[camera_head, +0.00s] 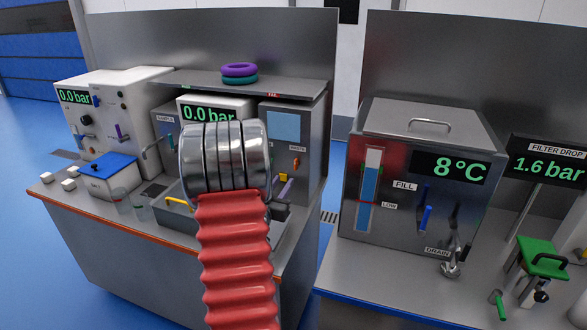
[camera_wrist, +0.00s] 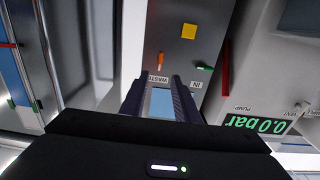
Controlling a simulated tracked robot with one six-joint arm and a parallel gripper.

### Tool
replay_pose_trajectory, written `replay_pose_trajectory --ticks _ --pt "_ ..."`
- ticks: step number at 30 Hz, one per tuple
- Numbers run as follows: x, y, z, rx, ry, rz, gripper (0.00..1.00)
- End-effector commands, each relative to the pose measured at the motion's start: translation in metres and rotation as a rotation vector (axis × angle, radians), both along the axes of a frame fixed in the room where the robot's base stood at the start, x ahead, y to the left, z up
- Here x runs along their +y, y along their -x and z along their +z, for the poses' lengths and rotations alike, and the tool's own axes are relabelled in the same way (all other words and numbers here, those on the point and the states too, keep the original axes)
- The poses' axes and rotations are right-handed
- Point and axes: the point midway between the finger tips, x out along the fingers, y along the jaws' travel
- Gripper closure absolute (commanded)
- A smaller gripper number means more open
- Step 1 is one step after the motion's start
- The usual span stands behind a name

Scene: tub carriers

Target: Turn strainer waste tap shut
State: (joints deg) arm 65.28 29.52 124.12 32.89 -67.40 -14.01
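The grey strainer cabinet (camera_head: 310,125) has a pale blue window and a WASTE label. Its waste tap, a small orange lever (camera_head: 296,163), sits just below that label, roughly upright. In the wrist view, which is turned over, the orange lever (camera_wrist: 161,61) stands beyond the fingertips, lined up along the panel next to the WASTE label. My gripper (camera_wrist: 160,82) is open and empty, its two dark fingers apart with the pale blue window showing between them. No contact with the lever shows. In the head view my arm hides much of the gripper.
A green lever (camera_wrist: 204,68) by the IN label and a yellow square (camera_wrist: 188,31) are close to the waste lever. A white unit (camera_wrist: 265,90) reading 0.0 bar stands beside the cabinet. A shelf with stacked rings (camera_head: 239,72) is above. A steel tank (camera_head: 420,170) stands right.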

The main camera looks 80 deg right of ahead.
Motion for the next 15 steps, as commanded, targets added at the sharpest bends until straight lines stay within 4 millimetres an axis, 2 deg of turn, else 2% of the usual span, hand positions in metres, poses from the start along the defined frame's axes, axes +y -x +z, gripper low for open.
replay_pose_trajectory --ticks 15 --pt "-0.079 0.008 0.0 0.0 0.001 -0.001 0.72"
